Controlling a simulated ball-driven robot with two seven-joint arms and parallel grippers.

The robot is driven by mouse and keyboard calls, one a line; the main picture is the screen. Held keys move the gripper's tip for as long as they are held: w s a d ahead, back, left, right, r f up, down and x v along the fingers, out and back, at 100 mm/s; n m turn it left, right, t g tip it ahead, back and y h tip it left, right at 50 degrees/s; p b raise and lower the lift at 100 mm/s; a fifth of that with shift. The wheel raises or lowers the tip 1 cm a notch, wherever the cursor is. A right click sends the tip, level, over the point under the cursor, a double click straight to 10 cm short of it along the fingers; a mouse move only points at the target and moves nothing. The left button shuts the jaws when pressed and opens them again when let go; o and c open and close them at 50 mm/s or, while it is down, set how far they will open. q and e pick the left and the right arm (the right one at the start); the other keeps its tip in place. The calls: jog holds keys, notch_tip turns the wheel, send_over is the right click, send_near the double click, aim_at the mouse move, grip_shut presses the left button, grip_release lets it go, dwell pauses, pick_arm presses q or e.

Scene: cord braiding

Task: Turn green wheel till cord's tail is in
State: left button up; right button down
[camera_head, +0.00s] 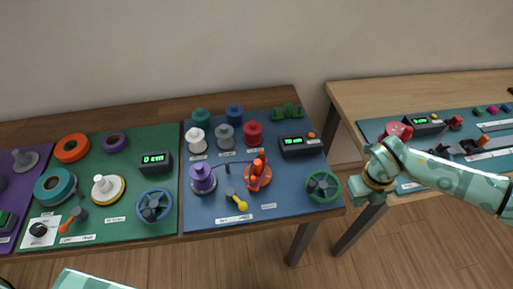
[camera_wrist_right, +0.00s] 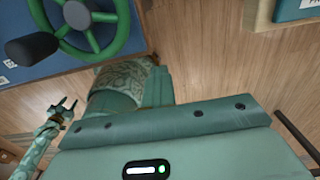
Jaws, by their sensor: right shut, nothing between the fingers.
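The green wheel (camera_head: 323,187), with spokes and a dark handle knob, sits at the right front corner of the blue mat. It also shows at the upper left of the right wrist view (camera_wrist_right: 76,15). My right gripper (camera_head: 375,181) is shut and empty, just right of the wheel and apart from it, beyond the table's edge. A thin dark cord (camera_head: 232,163) runs between the purple spool (camera_head: 203,178) and the orange braiding piece (camera_head: 257,175). I cannot make out the cord's tail. My left gripper (camera_wrist_right: 64,110) shows small in the right wrist view, fingers apart, away from the wheel.
A display (camera_head: 299,145) showing about 70 mm stands behind the wheel. A grey and yellow lever (camera_head: 237,199) lies left of it. Several spools stand at the back of the blue mat (camera_head: 285,212). A gap separates this table from the right one (camera_head: 345,95).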

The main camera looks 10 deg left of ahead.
aim_at(328, 201)
jog(key=a, duration=0.4)
jog(key=a+p, duration=0.1)
jog(key=a, duration=0.2)
jog(key=shift+s+f, duration=0.1)
jog(key=shift+s, duration=0.2)
jog(key=shift+w+a, duration=0.35)
jog(key=shift+w, duration=0.1)
pick_arm(q)
jog(key=shift+w+r, duration=0.1)
jog(key=shift+r, duration=0.5)
pick_arm(e)
jog(key=c, duration=2.2)
grip_release()
jog(key=c, duration=1.7)
grip_release()
